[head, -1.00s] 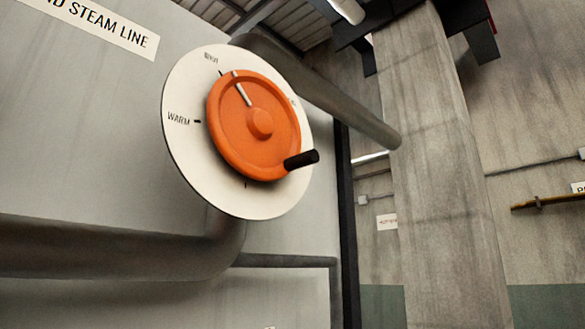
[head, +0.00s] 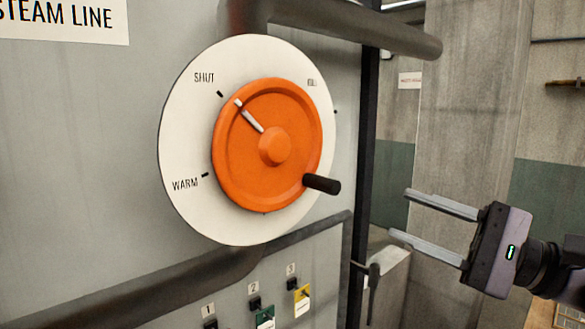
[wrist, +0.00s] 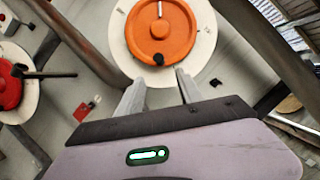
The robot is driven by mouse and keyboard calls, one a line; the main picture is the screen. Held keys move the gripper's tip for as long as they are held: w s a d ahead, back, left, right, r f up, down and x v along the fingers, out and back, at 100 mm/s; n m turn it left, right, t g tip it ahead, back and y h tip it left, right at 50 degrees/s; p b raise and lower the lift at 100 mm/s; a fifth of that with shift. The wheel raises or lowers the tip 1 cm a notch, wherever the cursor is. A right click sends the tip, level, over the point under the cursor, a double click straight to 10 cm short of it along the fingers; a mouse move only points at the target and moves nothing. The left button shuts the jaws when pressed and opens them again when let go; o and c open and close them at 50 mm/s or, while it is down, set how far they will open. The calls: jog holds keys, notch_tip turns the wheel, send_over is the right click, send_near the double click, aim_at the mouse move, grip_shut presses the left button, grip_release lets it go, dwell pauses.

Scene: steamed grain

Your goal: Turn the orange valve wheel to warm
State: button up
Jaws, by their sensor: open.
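The orange valve wheel (head: 237,152) sits on a round white dial (head: 186,140) on a grey panel. Its white pointer line (head: 249,115) points up-left, close to the SHUT mark (head: 204,78). The WARM mark (head: 185,184) is at the dial's lower left. A black handle (head: 322,184) sticks out from the wheel's lower right. My gripper (head: 407,214) is open and empty, to the right of the handle and apart from it. In the wrist view the orange wheel (wrist: 178,38) lies ahead of the open fingers, with its black handle (wrist: 158,59) facing them.
Below the dial are numbered switches with a green tag (head: 265,318) and a yellow tag (head: 302,300). A thick pipe (head: 350,28) runs above the dial. A red wheel (wrist: 10,85) on another white dial shows at the wrist view's left. A concrete pillar (head: 462,110) stands behind.

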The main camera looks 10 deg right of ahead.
aim_at(322, 184)
jog(key=p+x, duration=0.5)
jog(key=x, duration=0.9)
jog(key=shift+w+a+f, duration=0.1)
jog(key=shift+w+a, duration=0.15)
jog(key=shift+a, duration=0.05)
grip_shut()
dwell(0.5)
